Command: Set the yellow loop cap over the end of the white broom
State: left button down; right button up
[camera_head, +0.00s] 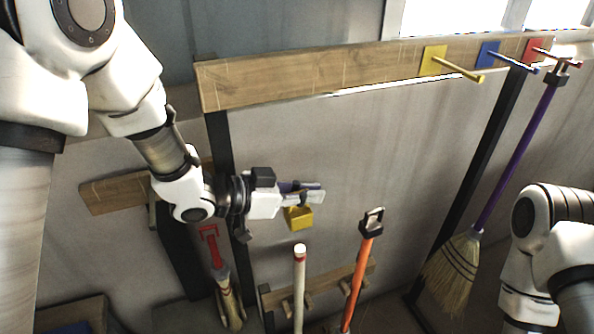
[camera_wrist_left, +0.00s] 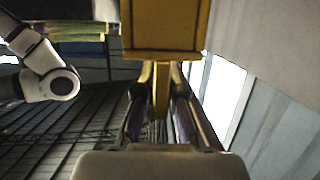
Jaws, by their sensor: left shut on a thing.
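The yellow loop cap (camera_head: 298,217) hangs just below the fingers of my left gripper (camera_head: 306,193), which is shut on it. In the left wrist view the cap's yellow block (camera_wrist_left: 165,28) fills the top middle, with its narrow yellow part between the fingers (camera_wrist_left: 160,92). The white broom (camera_head: 299,285) stands upright with a red band near its top end. The cap is above that end, with a visible gap between them. The lower part of the white broom is out of frame. My right arm shows at the right edge, but its gripper is out of view.
An orange broom (camera_head: 361,270) with a black loop cap stands right of the white one. A red-handled brush (camera_head: 215,255) is to the left. A wooden rail (camera_head: 310,82) carries yellow, blue and red pegs; a purple-handled broom (camera_head: 515,155) hangs at its right end.

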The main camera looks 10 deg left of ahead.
aim_at(312, 220)
pick_arm(q)
jog(key=shift+s+d+f, duration=0.1)
jog(key=f+b, duration=0.3)
jog(key=s+f+b, duration=0.1)
jog(key=b, duration=0.1)
jog(key=shift+d+f, duration=0.25)
jog(key=shift+f, duration=0.1)
jog(key=shift+r, duration=0.1)
jog(key=shift+s, duration=0.1)
pick_arm(e)
jog(key=f, duration=0.3)
jog(key=s+f, duration=0.1)
jog(key=shift+s+d+f, duration=0.1)
jog(key=shift+d+f, duration=0.1)
jog(key=shift+d, duration=0.15)
pick_arm(q)
jog(key=shift+s, duration=0.1)
pick_arm(e)
jog(key=shift+s, duration=0.1)
pick_arm(q)
jog(key=shift+s+d, duration=0.1)
jog(key=shift+d, duration=0.05)
